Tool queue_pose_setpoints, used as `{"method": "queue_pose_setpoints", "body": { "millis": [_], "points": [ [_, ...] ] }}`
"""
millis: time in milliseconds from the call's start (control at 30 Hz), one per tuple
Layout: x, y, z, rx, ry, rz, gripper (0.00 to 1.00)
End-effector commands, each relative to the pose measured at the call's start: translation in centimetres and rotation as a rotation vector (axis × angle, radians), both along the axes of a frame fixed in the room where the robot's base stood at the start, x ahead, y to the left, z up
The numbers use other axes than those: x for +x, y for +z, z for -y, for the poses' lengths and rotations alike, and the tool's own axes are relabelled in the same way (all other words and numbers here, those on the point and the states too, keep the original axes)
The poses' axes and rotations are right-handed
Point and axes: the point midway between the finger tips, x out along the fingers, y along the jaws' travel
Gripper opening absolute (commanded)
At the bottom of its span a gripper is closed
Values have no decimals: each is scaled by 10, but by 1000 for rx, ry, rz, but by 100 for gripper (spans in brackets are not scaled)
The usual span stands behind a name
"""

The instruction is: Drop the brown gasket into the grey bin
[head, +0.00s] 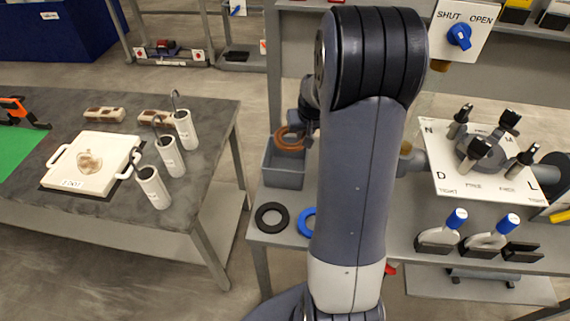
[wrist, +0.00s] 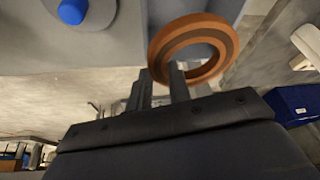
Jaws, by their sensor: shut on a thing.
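The brown gasket (head: 290,138) is a flat ring, seen in the head view just above the grey bin (head: 284,170). In the wrist view the brown gasket (wrist: 214,42) sits at the tips of my gripper (wrist: 163,82), which is shut on its rim. In the head view my gripper (head: 303,130) is partly hidden by my own arm. The grey bin stands at the left end of the grey bench, open at the top. The gasket appears over the bin's far part; its exact height above the rim is hard to tell.
A black ring (head: 271,217) and a blue ring (head: 307,222) lie on the bench in front of the bin. A white plate with a valve (head: 482,153) stands to the right. The left table (head: 100,190) holds white cylinders (head: 169,156), with a floor gap between.

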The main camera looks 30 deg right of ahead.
Motion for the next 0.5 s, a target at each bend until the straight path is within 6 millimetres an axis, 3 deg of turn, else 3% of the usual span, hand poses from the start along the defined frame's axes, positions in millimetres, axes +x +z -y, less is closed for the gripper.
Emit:
{"method": "queue_pose_setpoints", "body": {
  "millis": [300, 500],
  "points": [
    [0, -41, 0, 0, 0, -1, 0],
    [0, -50, 0, 0, 0, 0, 0]
  ]
}}
